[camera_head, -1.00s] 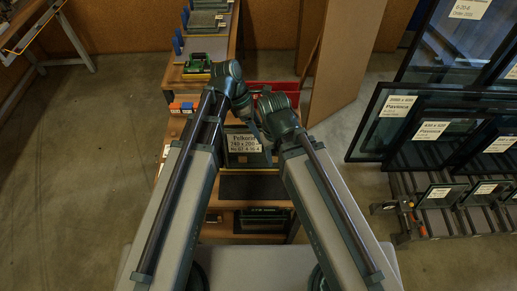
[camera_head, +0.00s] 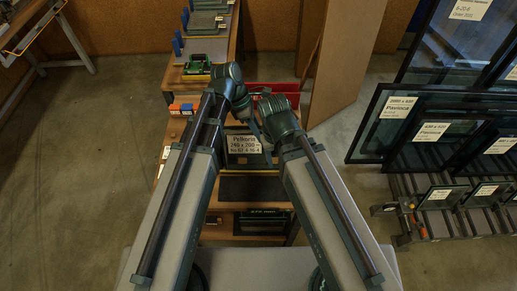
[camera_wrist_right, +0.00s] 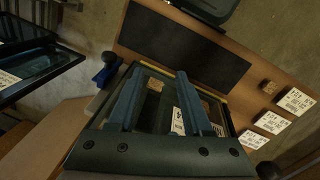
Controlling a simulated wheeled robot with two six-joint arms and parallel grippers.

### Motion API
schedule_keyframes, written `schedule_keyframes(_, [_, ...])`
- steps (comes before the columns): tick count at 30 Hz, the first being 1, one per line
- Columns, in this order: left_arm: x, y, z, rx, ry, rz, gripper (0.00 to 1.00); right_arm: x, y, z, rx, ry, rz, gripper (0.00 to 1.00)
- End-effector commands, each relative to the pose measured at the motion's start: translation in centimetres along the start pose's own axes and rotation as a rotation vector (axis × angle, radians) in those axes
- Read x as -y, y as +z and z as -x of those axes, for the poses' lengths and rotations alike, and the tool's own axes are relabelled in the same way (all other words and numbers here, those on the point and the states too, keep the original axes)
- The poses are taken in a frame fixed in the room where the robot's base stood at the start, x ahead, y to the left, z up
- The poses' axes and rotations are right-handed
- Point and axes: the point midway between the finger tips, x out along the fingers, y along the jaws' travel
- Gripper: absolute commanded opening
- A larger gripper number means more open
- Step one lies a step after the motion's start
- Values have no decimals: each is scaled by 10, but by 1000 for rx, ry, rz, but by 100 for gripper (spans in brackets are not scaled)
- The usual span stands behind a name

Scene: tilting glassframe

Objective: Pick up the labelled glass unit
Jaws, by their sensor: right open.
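The labelled glass unit is a small dark-edged pane with a white "Pelkoria 240 x 200" label (camera_head: 244,145), on the wooden bench below my wrists in the head view. In the right wrist view the glass unit (camera_wrist_right: 152,82) lies behind my fingers, with its label partly covered. My right gripper (camera_wrist_right: 160,74) is open, with one finger on each side of the view's middle and the pane's face showing between them. I cannot tell whether the fingers touch it. My left gripper (camera_head: 243,104) is close to the right wrist in the head view, and its jaws are too hidden to read.
A rack of large labelled panes (camera_head: 432,130) stands at the right. A red bin (camera_head: 272,88) and a green board (camera_head: 197,64) are behind my wrists. A dark mat (camera_wrist_right: 185,45) and several white labels (camera_wrist_right: 296,101) show on the bench in the right wrist view.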

Motion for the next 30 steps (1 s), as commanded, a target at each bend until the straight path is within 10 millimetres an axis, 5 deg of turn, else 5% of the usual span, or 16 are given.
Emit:
schedule_keyframes(4, [0, 0, 0, 0, 1, 0, 0, 0, 0, 0, 0, 0, 0, 50])
schedule_keyframes(30, [-1, 0, 0, 0, 3, 0, 0, 0, 0, 0, 0, 0, 0, 50])
